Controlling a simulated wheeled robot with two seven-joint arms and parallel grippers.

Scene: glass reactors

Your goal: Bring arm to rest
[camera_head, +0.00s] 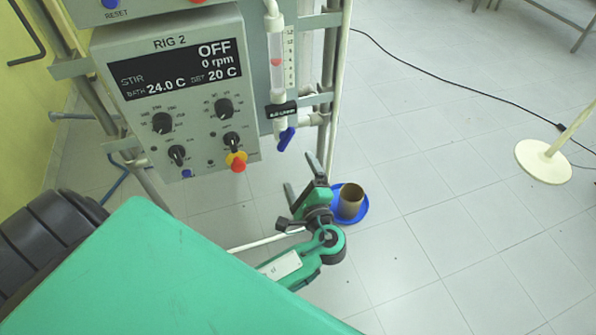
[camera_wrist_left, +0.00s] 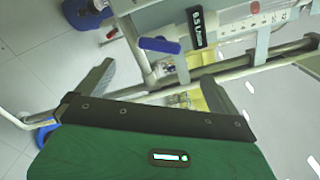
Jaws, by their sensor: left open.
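My left gripper (camera_head: 304,178) is in the middle of the head view, low in front of the rig's right-hand post. Its two fingers stand apart with nothing between them. In the left wrist view the same gripper (camera_wrist_left: 157,72) has its fingers spread, and the rig's tubes and rails show behind the gap. My left arm, green and grey, comes in from below. My right gripper is not in view.
A control panel (camera_head: 175,90) marked RIG 2 reads OFF, 0 rpm. Beside it hangs a flowmeter (camera_head: 277,65) with a blue valve handle (camera_head: 286,139). A brown pot (camera_head: 351,202) stands in a blue dish (camera_head: 364,212) behind the gripper. Floor at right is mostly clear, with a cable and white round base (camera_head: 541,164).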

